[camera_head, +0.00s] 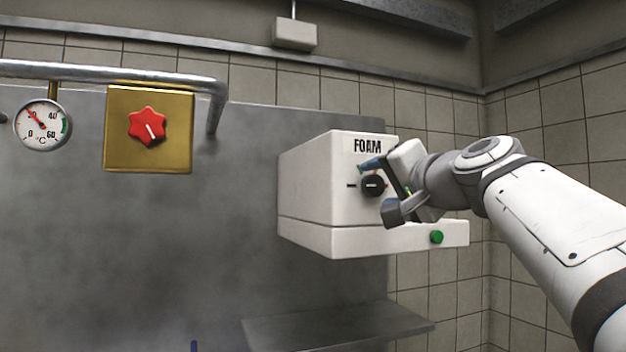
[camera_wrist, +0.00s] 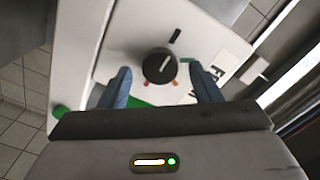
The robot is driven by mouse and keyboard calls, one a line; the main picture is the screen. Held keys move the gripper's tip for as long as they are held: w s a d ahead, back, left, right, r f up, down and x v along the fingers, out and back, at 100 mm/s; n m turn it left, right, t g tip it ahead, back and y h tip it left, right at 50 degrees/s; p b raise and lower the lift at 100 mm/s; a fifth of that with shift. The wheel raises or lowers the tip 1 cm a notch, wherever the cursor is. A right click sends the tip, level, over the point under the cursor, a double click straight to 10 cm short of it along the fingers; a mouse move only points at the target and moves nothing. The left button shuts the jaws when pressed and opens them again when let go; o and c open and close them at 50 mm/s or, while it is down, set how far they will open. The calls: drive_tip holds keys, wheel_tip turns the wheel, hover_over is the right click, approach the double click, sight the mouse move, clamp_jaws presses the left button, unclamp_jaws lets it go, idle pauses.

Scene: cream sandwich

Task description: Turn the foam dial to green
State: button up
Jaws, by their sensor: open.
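The foam machine (camera_head: 320,185) is a white box labelled FOAM on the wall. Its dial (camera_head: 372,186) is a round black knob on the front face. In the wrist view the dial (camera_wrist: 158,68) shows a short pale line on its face. A black bar mark (camera_wrist: 175,35) lies beyond it, and small orange-red marks (camera_wrist: 147,83) lie on its near side. A green patch (camera_wrist: 138,103) shows near the left finger. My gripper (camera_head: 376,190) is open in front of the dial. Its blue fingers (camera_wrist: 160,72) stand on either side of the knob, apparently apart from it.
A green button (camera_head: 437,237) sits on the machine's lower ledge. A red star-shaped knob (camera_head: 147,126) on a brass plate (camera_head: 120,160) and a temperature gauge (camera_head: 42,125) are at the left, under a metal pipe (camera_head: 110,72). A grey shelf (camera_head: 335,328) lies below the machine.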

drive_tip(key=shift+w+a, duration=0.15)
drive_tip(key=shift+w, duration=0.15)
drive_tip(key=shift+c, duration=0.5)
